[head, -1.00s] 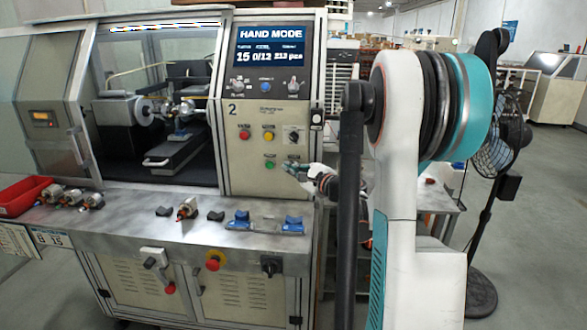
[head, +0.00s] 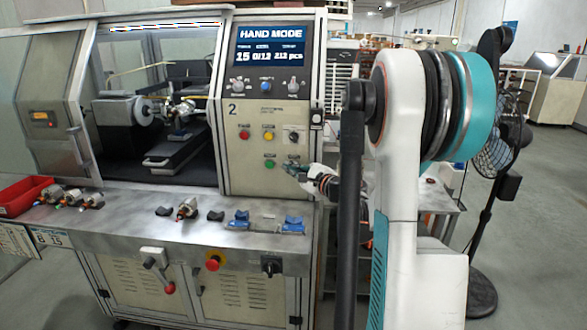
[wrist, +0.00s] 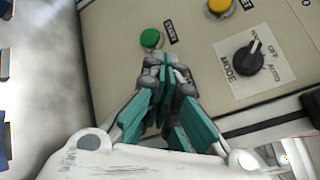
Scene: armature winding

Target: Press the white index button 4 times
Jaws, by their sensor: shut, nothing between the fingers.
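My gripper (head: 288,168) is shut and empty, with its fingertips at the lower right of the machine's control panel (head: 235,178), right of the green button (head: 270,164). In the wrist view the fingers (wrist: 163,66) point at the panel just below and right of the green start button (wrist: 151,38). I cannot make out the white index button; the gripper covers that part of the panel. Whether the fingertips touch the panel I cannot tell. The screen (head: 270,46) above reads HAND MODE, with small figures below.
A yellow button (head: 270,135), a red button (head: 244,134) and the mode knob (head: 293,137) sit above the green one. The metal ledge (head: 130,225) below holds blue blocks and several small armatures. A red bin (head: 22,196) stands at the left. A fan (head: 497,150) stands at right.

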